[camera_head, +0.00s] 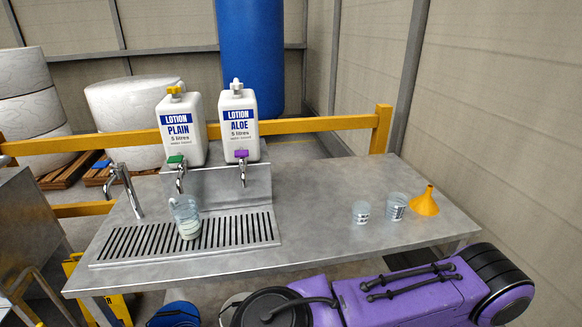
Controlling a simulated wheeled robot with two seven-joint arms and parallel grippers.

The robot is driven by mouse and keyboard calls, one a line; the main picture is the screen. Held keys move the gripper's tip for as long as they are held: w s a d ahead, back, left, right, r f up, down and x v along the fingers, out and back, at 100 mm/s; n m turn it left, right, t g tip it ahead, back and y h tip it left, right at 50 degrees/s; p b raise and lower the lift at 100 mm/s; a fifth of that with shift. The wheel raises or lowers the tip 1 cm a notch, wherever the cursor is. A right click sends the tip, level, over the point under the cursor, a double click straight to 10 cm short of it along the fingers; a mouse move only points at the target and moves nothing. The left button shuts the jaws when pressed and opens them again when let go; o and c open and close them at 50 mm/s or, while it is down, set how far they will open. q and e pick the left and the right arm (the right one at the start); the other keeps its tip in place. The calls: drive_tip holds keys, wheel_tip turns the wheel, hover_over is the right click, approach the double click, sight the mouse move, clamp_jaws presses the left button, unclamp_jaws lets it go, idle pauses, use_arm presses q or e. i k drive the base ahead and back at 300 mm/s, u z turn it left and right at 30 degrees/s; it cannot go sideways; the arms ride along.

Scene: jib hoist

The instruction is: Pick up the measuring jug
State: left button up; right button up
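The measuring jug (184,211) is clear and bluish, with something pale in its lower part. It stands upright on the slotted drip tray (262,236), below the tap (180,181) of the container labelled LOTION PLAIN (182,142). Nothing is touching it from my side. The container labelled LOTION ALOE (239,112) stands to the right, with a purple-handled tap. Neither of my grippers shows in the head view, so their state cannot be seen.
A curved faucet (123,184) rises left of the jug. The table middle is clear. A yellow rail (320,124) runs behind.

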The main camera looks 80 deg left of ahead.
sight(183, 217)
drive_tip(key=z, duration=0.35)
drive_tip(key=k, duration=1.55)
drive_tip(key=u, duration=0.35)
